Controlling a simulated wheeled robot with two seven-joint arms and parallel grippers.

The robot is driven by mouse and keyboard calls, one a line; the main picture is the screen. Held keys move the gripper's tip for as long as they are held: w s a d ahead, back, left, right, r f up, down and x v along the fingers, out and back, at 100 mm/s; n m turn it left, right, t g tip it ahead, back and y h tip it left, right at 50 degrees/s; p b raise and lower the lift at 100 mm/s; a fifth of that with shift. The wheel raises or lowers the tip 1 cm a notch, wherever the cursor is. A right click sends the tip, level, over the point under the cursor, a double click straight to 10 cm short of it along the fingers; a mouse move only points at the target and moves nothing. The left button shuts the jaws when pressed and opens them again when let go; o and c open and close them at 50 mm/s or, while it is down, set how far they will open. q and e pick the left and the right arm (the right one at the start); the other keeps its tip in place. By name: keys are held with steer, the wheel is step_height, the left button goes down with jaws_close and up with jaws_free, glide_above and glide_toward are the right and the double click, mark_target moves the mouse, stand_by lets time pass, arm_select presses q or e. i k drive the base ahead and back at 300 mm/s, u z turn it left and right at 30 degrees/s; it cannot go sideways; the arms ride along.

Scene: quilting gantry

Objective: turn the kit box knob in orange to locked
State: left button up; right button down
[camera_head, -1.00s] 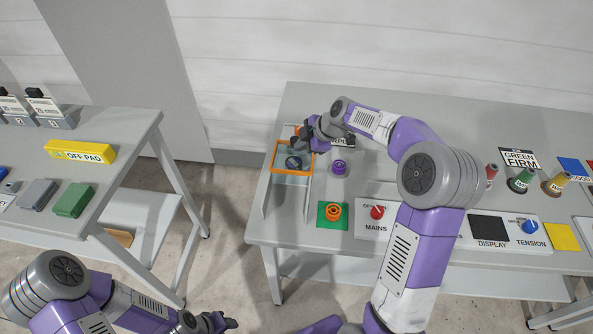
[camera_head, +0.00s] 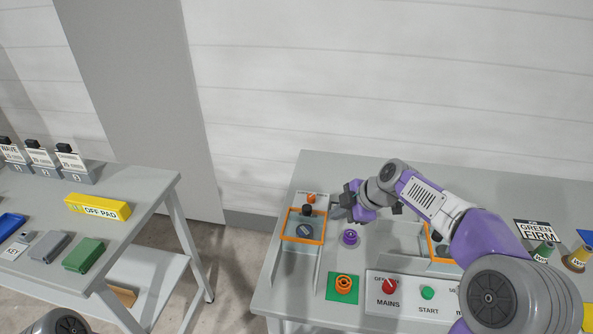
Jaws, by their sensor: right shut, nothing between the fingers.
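The kit box with the orange frame (camera_head: 289,236) stands at the left end of the right-hand table. A dark round knob (camera_head: 305,231) sits inside the frame; its bar looks slanted, and any lock marking is too small to read. A small orange and white label (camera_head: 311,197) lies behind it, with a dark knob-like piece (camera_head: 307,210) at the frame's back edge. My right gripper (camera_head: 342,207) is shut and empty, just right of the box and apart from the knob. My left gripper is out of view.
A purple ring-shaped piece (camera_head: 350,238) stands right of the box. An orange ring-shaped piece on a green pad (camera_head: 334,294) and the MAINS panel (camera_head: 388,304) lie in front. A second orange frame (camera_head: 430,246) is partly hidden by my right arm.

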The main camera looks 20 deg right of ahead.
mark_target(311, 198)
steer(key=k, duration=1)
